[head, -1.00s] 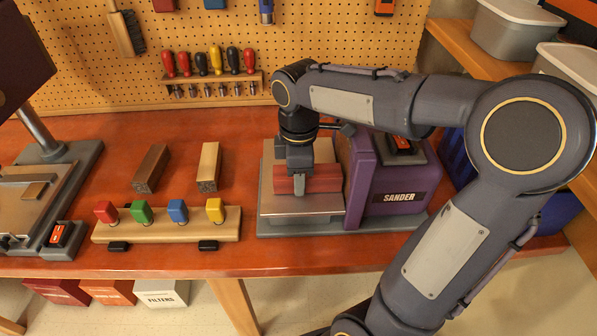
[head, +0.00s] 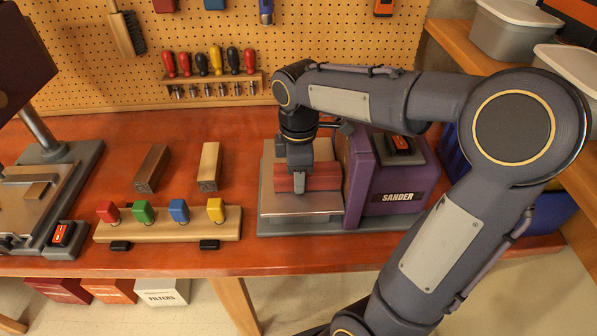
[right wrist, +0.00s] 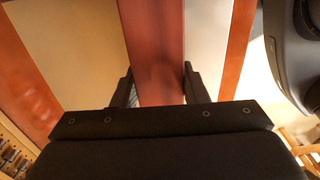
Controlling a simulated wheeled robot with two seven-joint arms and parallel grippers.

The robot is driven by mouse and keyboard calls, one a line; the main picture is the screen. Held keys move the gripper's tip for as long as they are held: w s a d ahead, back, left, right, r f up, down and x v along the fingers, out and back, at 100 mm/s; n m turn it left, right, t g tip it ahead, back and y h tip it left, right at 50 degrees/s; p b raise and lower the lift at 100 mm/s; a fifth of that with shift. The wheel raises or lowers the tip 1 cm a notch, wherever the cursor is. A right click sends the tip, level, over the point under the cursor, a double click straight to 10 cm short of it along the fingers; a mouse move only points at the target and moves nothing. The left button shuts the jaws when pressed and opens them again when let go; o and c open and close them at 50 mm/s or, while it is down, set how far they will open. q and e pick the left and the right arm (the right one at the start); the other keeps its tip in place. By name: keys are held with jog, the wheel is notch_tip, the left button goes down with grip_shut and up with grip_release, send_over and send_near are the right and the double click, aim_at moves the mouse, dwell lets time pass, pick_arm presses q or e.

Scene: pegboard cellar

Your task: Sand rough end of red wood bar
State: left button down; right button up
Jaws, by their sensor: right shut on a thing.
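The red wood bar (head: 322,177) lies level over the metal table (head: 300,203) of the purple sander (head: 384,180) in the head view. Its right end is at the sander's left face; I cannot tell whether it touches. My right gripper (head: 299,185) is shut on the bar from above. In the right wrist view the bar (right wrist: 155,50) runs between the two fingers (right wrist: 158,88). The rough end is not visible. My left gripper is not in view.
Brown (head: 151,167) and tan (head: 209,166) wood bars lie on the red bench, left of the sander. In front of them stands a wooden rack (head: 168,229) with red, green, blue and yellow knobs. A machine with a grey base (head: 75,165) stands far left.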

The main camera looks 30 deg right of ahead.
pick_arm(q)
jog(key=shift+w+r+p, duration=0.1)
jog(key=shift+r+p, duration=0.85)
jog(key=shift+p, duration=0.05)
dwell(2.0)
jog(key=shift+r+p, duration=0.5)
dwell(1.4)
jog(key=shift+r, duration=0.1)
dwell(0.5)
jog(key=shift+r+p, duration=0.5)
jog(key=shift+p, duration=0.05)
dwell(1.7)
